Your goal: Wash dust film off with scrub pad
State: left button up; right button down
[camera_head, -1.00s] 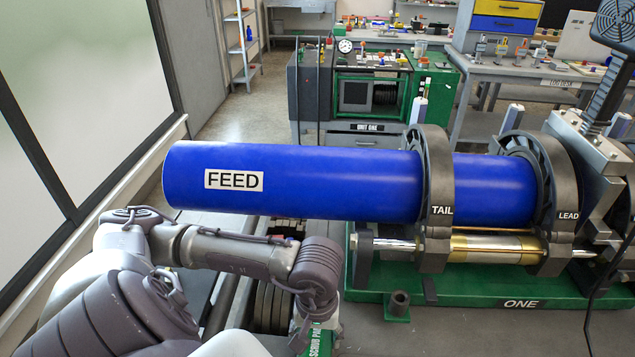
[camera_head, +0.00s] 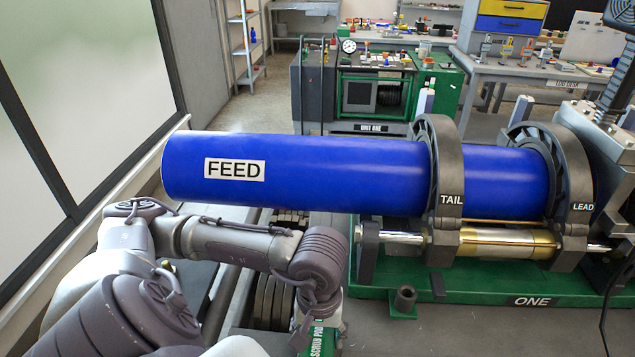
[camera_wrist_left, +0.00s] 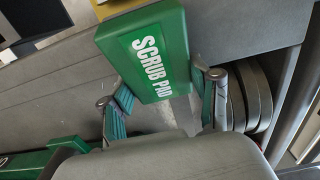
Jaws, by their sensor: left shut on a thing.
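The green scrub pad (camera_wrist_left: 148,52), lettered SCRUB PAD in white, fills the upper middle of the left wrist view. My left gripper (camera_wrist_left: 163,98) is shut on it, with a finger on each side. In the head view only a green lettered strip of the pad (camera_head: 322,340) shows at the bottom edge, below my left wrist. The blue pipe (camera_head: 330,172), labelled FEED, lies level in the dark TAIL clamp ring (camera_head: 447,190) and LEAD clamp ring (camera_head: 570,190). The pad is low in front of the pipe and apart from it. No dust film is clear. My right gripper is out of view.
The green machine base (camera_head: 470,290), marked ONE, sits under the clamps with a short dark cylinder (camera_head: 404,299) at its front left. Dark round discs (camera_head: 270,300) stand near my left wrist. The UNIT ONE cabinet (camera_head: 375,95) is behind. The floor at the back left is clear.

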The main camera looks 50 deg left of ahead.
pick_arm(q)
jog(key=shift+w+a, duration=0.3)
jog(key=shift+w, duration=0.05)
jog(key=shift+w+a+b, duration=0.8)
jog(key=shift+w+b, duration=0.05)
jog(key=shift+w, duration=0.15)
jog(key=shift+w+a, duration=0.25)
jog(key=shift+w+a+f+b, duration=0.15)
jog(key=shift+w+a+b, duration=0.7)
jog(key=shift+w+b, duration=0.2)
jog(key=shift+w+a+b, duration=0.85)
jog(key=shift+w+a, duration=0.45)
jog(key=shift+w, duration=0.2)
jog(key=shift+w+a+b, duration=0.4)
jog(key=shift+w+a, duration=0.1)
jog(key=shift+w, duration=0.1)
jog(key=shift+w+a+b, duration=0.3)
jog(key=shift+w+a, duration=0.25)
jog(key=shift+w, duration=0.1)
